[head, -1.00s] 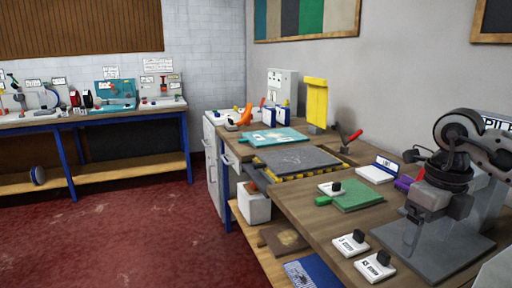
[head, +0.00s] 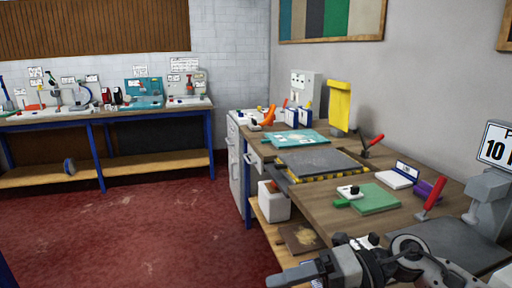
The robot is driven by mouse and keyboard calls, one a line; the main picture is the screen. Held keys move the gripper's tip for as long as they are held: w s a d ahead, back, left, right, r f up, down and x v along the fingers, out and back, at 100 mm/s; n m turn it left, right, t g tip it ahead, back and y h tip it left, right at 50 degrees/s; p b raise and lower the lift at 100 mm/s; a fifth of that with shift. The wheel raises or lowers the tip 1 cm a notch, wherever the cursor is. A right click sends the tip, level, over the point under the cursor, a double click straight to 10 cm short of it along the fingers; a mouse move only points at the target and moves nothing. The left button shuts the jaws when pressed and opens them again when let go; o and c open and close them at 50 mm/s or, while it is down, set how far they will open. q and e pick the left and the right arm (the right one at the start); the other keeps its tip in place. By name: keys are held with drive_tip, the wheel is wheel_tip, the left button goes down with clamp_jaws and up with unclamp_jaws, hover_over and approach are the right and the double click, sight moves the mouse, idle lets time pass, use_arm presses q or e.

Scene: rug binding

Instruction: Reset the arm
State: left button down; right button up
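My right arm (head: 415,262) comes in from the lower right corner. Its gripper (head: 283,279) points left along the bottom of the head view, in front of the near bench's front edge. Nothing is seen in it, but the gap between its fingers is too small to tell. My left gripper is not in view. A grey machine with a red-handled lever (head: 432,200) stands on the near bench behind my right arm, apart from the gripper in the picture. Part of its base plate (head: 455,243) is hidden by the arm.
The near bench (head: 318,205) carries a green board (head: 373,198), a dark slab (head: 318,163), a teal mat (head: 293,139) and a purple item (head: 430,189). A white bin (head: 273,203) stands on the lower shelf. The red floor (head: 150,235) to the left is clear.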

drive_tip(key=d+f+m+t+h+p, duration=0.1)
drive_tip(key=d+f+m+t+h, duration=0.15)
drive_tip(key=f+m+t, duration=0.6)
drive_tip(key=d+f+m+t+h+p, duration=0.1)
drive_tip(key=d+m+t+h+p, duration=0.2)
drive_tip(key=m, duration=1)
drive_tip(key=d+f+m+t+h, duration=0.2)
drive_tip(key=f+m+t+h, duration=0.25)
drive_tip(key=m, duration=0.65)
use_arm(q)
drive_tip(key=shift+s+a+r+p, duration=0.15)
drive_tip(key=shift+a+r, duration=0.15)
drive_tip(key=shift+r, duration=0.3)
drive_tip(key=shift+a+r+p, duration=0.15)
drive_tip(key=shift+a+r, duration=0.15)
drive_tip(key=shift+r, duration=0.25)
use_arm(e)
drive_tip(key=s+d+f+m+g+h, duration=0.2)
drive_tip(key=s+f+m+g, duration=0.2)
drive_tip(key=s+f, duration=0.5)
drive_tip(key=shift+s+d, duration=0.35)
drive_tip(key=shift+s, duration=0.25)
